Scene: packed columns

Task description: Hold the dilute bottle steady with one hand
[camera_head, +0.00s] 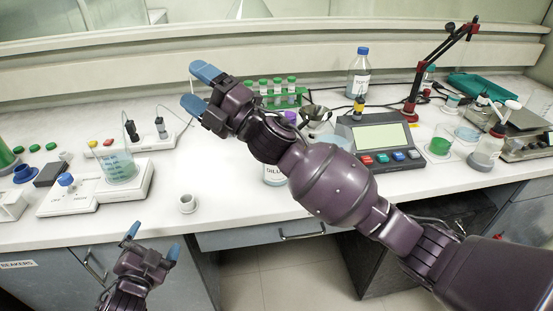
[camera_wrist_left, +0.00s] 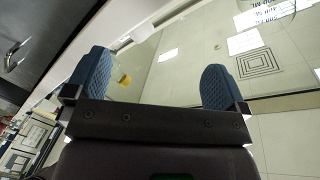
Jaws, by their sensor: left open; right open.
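The dilute bottle (camera_head: 274,175) stands on the white bench in the head view. Its label reads "DILU", and my right arm hides the rest of it. My right gripper (camera_head: 199,90) is open and empty, above the bench and up-left of the bottle, in front of the back wall. My left gripper (camera_head: 151,243) is open and empty, low in front of the bench edge, left of and well below the bottle. In the left wrist view the two blue fingers of this gripper (camera_wrist_left: 156,82) are spread with nothing between them. The bottle is not recognisable there.
A beaker (camera_head: 119,169) stands on a white stirrer plate at left. A small white cup (camera_head: 187,203) sits near the front edge. A green tube rack (camera_head: 272,98), a blue-capped bottle (camera_head: 358,75) and a keypad instrument (camera_head: 378,139) are behind and right.

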